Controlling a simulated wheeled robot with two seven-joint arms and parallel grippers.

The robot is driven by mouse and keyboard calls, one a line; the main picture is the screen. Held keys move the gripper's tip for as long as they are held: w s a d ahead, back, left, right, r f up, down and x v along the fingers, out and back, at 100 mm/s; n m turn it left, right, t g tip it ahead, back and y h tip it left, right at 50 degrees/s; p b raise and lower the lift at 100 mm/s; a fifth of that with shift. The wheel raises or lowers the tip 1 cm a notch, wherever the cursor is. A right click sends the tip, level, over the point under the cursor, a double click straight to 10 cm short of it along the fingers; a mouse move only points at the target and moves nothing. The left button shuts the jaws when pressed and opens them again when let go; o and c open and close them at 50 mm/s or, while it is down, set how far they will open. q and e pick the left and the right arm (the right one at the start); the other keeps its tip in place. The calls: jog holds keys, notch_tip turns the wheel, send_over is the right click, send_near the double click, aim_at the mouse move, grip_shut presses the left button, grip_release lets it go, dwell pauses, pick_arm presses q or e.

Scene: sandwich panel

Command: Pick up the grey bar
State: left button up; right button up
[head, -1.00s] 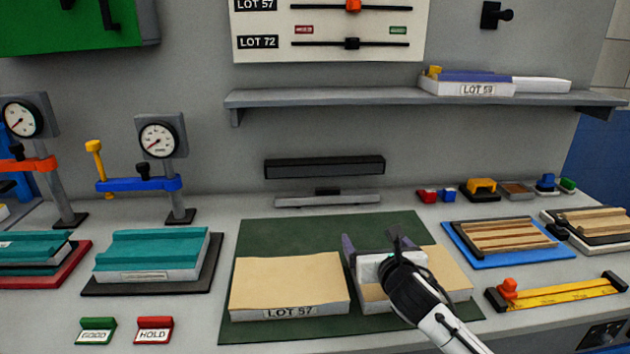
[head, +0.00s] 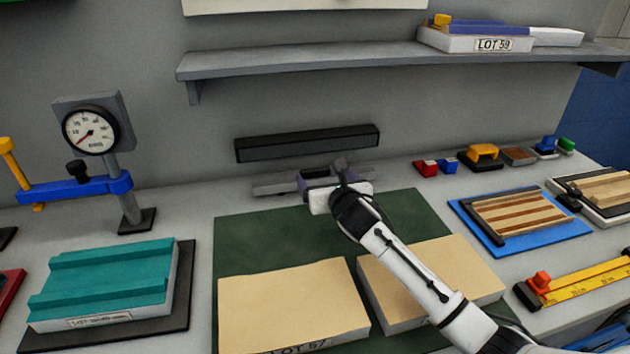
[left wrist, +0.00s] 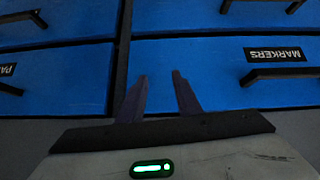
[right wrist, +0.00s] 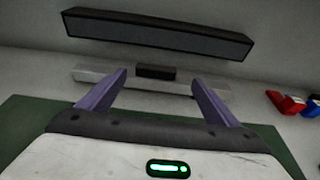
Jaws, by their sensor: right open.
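The grey bar (head: 272,186) lies on the bench against the back wall, with a dark block on its middle. It also shows in the right wrist view (right wrist: 95,76), with the dark block (right wrist: 156,72) between the lines of my fingers. My right gripper (head: 318,175) is open and empty, over the front side of the bar; it partly hides the bar in the head view. I cannot tell whether the fingers touch the bar. My left gripper (left wrist: 158,82) is open and empty in front of blue drawers, outside the head view.
A long dark bar (head: 308,143) is on the wall just above the grey bar, below a shelf (head: 350,65). Two tan panels (head: 290,300) lie on the green mat (head: 250,230). A gauge stand (head: 130,205) is at left. Small red and blue blocks (head: 426,168) sit at right.

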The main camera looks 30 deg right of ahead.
aim_at(318, 171)
jog(key=w, duration=0.3)
jog(key=shift+w+f, duration=0.3)
jog(key=shift+f, duration=0.1)
jog(key=shift+w+d+f, duration=0.2)
jog(key=shift+w+d, duration=0.05)
jog(key=shift+w, duration=0.35)
jog(key=c, duration=1.8)
jog(key=shift+r, duration=0.3)
jog(key=shift+c, duration=0.6)
